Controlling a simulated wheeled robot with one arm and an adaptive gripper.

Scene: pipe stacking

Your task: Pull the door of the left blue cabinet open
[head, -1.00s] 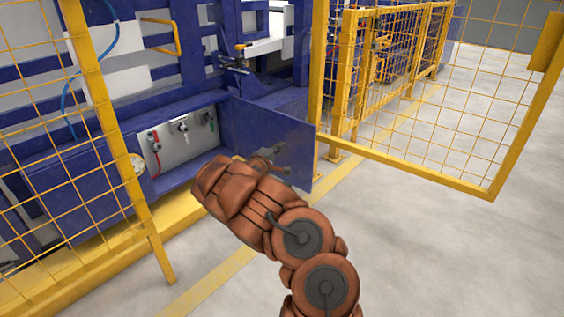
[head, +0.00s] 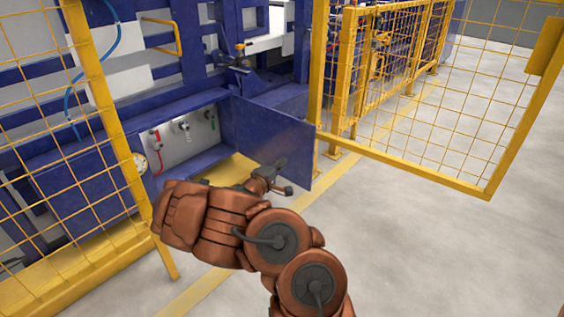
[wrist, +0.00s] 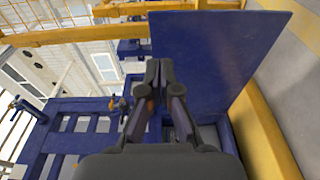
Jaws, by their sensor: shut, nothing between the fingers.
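The blue cabinet (head: 214,152) stands low on the machine behind the fence opening. Its light inner panel with a red hose and fittings is exposed. Its flat blue door (head: 275,138) stands wide open, swung out to the right of the opening. My gripper (head: 279,168) is in front of the lower part of the door. In the wrist view, my gripper (wrist: 160,70) has its fingers together and empty, with the door (wrist: 215,55) behind and to the right. I cannot tell whether the fingers touch the door.
A yellow mesh fence panel (head: 98,110) stands at left, close to my arm. An open yellow mesh gate (head: 440,110) stands at right. A yellow base rail (head: 85,255) runs along the machine's foot. Grey floor (head: 430,250) is clear at lower right.

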